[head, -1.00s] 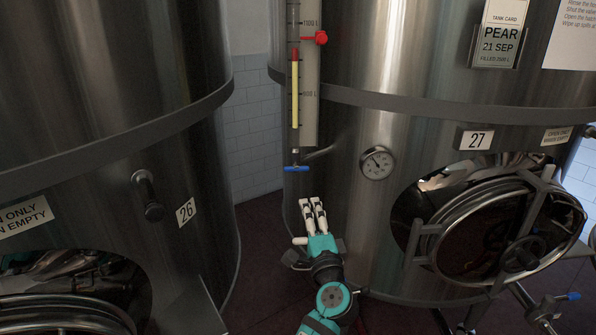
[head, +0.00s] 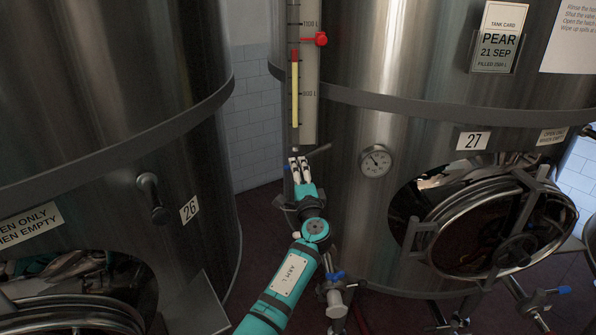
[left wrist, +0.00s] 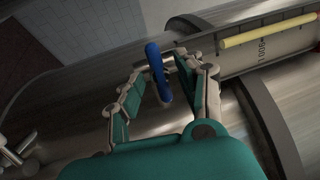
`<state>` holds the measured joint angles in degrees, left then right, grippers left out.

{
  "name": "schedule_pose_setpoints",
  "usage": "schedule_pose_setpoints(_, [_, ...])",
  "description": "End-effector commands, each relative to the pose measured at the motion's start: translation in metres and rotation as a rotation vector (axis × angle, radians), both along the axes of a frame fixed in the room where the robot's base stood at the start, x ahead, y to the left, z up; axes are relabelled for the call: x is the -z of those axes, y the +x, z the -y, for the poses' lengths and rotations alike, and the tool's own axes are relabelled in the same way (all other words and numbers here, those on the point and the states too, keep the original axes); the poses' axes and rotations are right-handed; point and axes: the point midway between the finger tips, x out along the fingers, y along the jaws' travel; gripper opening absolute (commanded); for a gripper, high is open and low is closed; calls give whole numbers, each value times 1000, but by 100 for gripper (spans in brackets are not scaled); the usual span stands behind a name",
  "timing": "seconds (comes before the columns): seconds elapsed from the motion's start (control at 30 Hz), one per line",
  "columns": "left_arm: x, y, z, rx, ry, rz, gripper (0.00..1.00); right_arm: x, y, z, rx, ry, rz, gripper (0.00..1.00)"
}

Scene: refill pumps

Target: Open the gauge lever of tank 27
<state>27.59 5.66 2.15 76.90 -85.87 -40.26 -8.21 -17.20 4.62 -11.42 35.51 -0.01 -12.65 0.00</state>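Tank 27 (head: 370,60) is the steel tank at the right, with its number plate (head: 473,140). Its gauge (head: 308,75) is a vertical scale with a yellow column and a red marker. The blue gauge lever (left wrist: 157,72) shows in the left wrist view between the two fingers of my left gripper (left wrist: 160,78). The fingers are apart on either side of it, and I see no clear grip. My right gripper is not in view.
Tank 26 (head: 110,110) stands close on the left, with a knob (head: 153,198) sticking out. A dial (head: 376,160) and an open round hatch (head: 490,225) are right of the gauge. Below is a pipe valve with a blue handle (head: 335,276).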

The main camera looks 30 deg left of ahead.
Motion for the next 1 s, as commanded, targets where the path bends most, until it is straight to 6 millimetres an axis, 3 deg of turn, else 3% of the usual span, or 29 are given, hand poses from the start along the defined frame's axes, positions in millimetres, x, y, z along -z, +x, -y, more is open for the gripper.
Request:
schedule_pose_setpoints(0.13, [0,0,0,0,0,0,37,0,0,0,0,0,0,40])
schedule_pose_setpoints(0.43, [0,0,0,0,-1,-1,0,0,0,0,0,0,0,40])
schedule_pose_setpoints(0.77, [2,0,1,1,-12,8,0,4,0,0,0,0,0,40])
schedule_pose_setpoints(1.0, [6,0,2,2,-88,67,0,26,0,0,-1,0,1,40])
